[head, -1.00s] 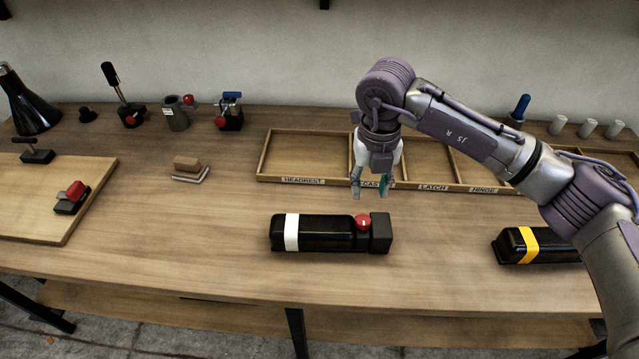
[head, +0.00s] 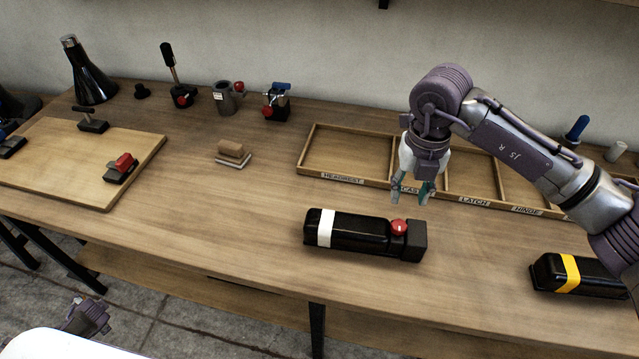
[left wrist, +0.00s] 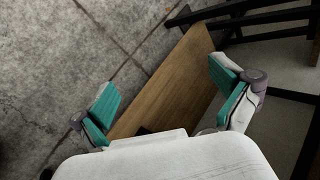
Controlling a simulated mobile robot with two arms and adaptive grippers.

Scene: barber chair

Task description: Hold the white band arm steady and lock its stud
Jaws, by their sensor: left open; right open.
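The white band arm (head: 357,232) is a black padded block with a white band near its left end. It lies on the bench in the middle of the head view. Its stud (head: 399,227) is a round red knob on top near the right end, beside a black end block. My right gripper (head: 411,192) is open and empty, pointing down above and just behind the stud, apart from it. My left gripper (left wrist: 170,100) is open and empty in the left wrist view, with teal pads over the floor and a wooden board. Its fingers are not clear in the head view.
A labelled wooden tray (head: 350,177) stands behind the arm. A yellow band arm (head: 580,274) lies at the right. A wooden board (head: 75,165) with clamps is at the left. A small brush-like block (head: 232,153) lies between. Bench around the white band arm is clear.

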